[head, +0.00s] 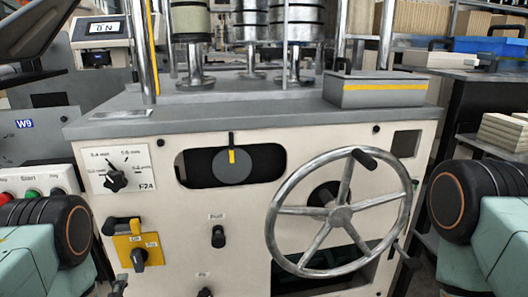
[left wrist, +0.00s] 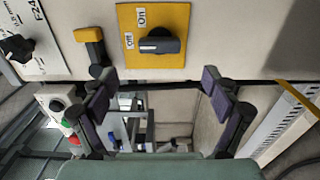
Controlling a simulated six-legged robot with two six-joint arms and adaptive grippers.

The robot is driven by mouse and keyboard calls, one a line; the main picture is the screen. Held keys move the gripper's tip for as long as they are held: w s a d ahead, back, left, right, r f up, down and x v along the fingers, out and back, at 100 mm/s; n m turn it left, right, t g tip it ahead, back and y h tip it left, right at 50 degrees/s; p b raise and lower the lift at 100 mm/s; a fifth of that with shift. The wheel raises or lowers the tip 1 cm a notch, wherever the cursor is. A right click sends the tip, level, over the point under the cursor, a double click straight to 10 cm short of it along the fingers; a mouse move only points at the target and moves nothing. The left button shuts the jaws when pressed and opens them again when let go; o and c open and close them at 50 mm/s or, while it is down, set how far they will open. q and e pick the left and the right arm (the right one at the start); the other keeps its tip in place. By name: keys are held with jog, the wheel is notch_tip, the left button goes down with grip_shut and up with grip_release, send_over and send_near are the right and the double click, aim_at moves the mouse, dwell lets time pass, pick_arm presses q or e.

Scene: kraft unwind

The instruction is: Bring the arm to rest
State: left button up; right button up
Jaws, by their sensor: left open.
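My left gripper (left wrist: 160,98) shows in the left wrist view with its two dark fingers spread wide and nothing between them. Its fingertips lie just below the yellow switch plate (left wrist: 152,60) in that picture, apart from the black rotary knob (left wrist: 160,45). In the head view my left arm (head: 30,250) enters at the lower left, and the yellow plate (head: 153,240) with its knob is on the machine's front. My right arm (head: 470,235) shows at the right edge; its gripper is out of the picture.
The cream machine front (head: 190,255) carries a large handwheel (head: 340,215), a selector dial (head: 115,178) and a dark slot with a yellow-marked pointer (head: 232,157). A start-button box (head: 30,182) stands at the left. A grey box (head: 375,92) sits on top.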

aim_at(137, 265)
pick_arm(q)
jog(key=x, duration=0.9)
jog(key=shift+w, duration=0.1)
jog(key=shift+d, duration=0.1)
